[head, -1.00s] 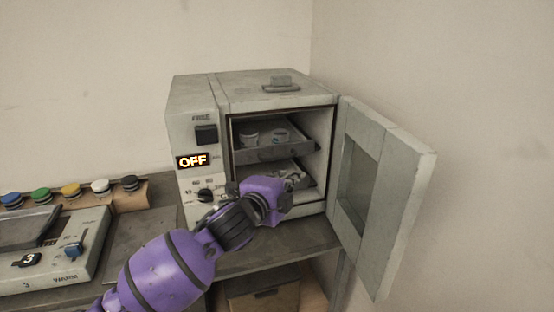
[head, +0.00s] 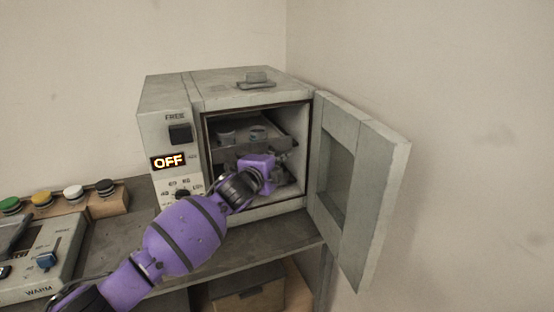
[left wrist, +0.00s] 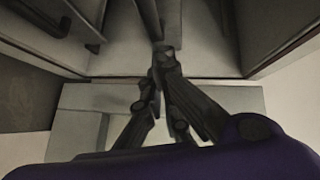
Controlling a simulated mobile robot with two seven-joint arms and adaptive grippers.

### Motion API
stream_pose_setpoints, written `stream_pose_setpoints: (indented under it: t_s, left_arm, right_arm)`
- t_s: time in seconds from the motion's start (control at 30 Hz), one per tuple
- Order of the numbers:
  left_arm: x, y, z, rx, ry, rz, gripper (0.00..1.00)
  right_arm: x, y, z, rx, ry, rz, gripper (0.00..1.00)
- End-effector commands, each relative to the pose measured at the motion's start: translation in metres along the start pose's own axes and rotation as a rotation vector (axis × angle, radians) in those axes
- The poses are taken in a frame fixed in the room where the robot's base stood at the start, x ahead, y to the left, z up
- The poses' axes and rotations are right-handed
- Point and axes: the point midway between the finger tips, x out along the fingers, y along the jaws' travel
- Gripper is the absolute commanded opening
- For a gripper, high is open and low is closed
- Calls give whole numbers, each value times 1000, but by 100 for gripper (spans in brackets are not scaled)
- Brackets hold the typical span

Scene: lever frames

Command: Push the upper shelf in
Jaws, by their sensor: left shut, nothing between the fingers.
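The upper shelf (head: 228,157) is a grey tray inside the open oven-like cabinet (head: 222,88). Two small round containers (head: 258,132) stand on it. My left gripper (head: 283,158) is at the cabinet opening, near the right part of the shelf's front lip. Its fingers are shut and empty, and they also show in the left wrist view (left wrist: 163,58). I cannot tell whether they touch the lip. The lower shelf (head: 287,188) is partly hidden behind my gripper. My right gripper is not in view.
The cabinet door (head: 362,190) stands wide open to the right of my gripper. A row of coloured buttons (head: 73,192) and a control box (head: 40,262) are at left.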

Motion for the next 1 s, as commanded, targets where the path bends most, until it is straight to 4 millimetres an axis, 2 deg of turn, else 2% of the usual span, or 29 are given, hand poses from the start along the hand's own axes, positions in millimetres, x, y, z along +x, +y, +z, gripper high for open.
stream_pose_setpoints:
  t_s: [0.23,0.5,0.83,1.0]
  left_arm:
    - [1,0,1,1,0,0,0]
    - [20,-4,21,0,-2,2,0]
    - [20,-5,22,0,-4,2,0]
    - [17,-10,20,1,-4,0,0]
  right_arm:
    - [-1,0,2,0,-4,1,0]
    - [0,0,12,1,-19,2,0]
    - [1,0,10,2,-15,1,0]
    - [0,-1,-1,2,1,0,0]
